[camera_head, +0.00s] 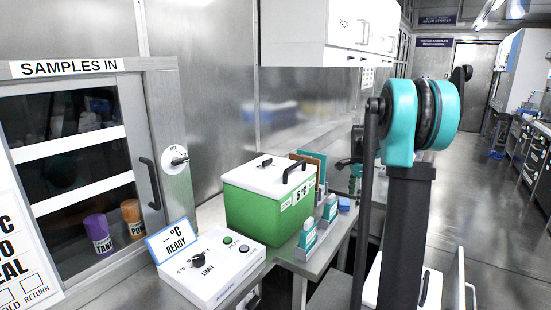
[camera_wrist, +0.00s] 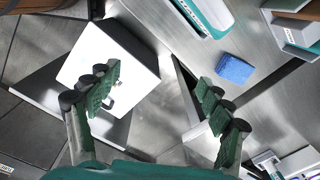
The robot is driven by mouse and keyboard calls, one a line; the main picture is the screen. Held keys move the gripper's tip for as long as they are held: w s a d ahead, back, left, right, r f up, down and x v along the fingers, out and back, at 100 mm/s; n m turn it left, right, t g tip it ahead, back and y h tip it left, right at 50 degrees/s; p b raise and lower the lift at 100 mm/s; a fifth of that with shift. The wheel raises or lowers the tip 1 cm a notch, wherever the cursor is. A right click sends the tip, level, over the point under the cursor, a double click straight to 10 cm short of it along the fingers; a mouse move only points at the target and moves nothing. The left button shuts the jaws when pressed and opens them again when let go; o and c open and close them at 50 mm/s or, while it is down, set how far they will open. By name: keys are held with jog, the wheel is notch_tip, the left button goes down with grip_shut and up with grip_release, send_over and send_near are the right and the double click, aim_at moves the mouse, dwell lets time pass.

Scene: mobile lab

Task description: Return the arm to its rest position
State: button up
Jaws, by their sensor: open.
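My gripper (camera_wrist: 156,88) shows in the wrist view with its two green, dark-jointed fingers spread wide apart and nothing between them. It points down over the edge of a steel bench (camera_wrist: 262,25) and the floor, apart from the things below. In the head view my arm, dark with a teal joint, stands upright right of centre and hides part of the bench and aisle. I cannot clearly make out the gripper in that view.
A green cooler (camera_head: 265,208) with a white lid stands on the bench beside a white control box (camera_head: 212,267). A blue sponge (camera_wrist: 235,68) lies on the bench near the right finger. A white box (camera_wrist: 110,62) is below the left finger. Open floor (camera_head: 465,190) lies at right.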

jog(key=s+a+f+n+t, duration=0.1)
jog(key=s+a+f+n, duration=0.2)
jog(key=s+n, duration=0.3)
jog(key=s+a+f+n+t, duration=0.1)
jog(key=s+a+f+n, duration=0.3)
jog(key=s, duration=1.1)
jog(key=s+a+f+n+t, duration=0.1)
jog(key=s+a+f+n, duration=0.3)
jog(key=s+n, duration=0.4)
jog(key=s+f, duration=0.1)
jog(key=s, duration=0.2)
jog(key=shift+s+a+f+t, duration=0.2)
jog(key=shift+s+f+t, duration=0.15)
jog(key=shift+t, duration=0.05)
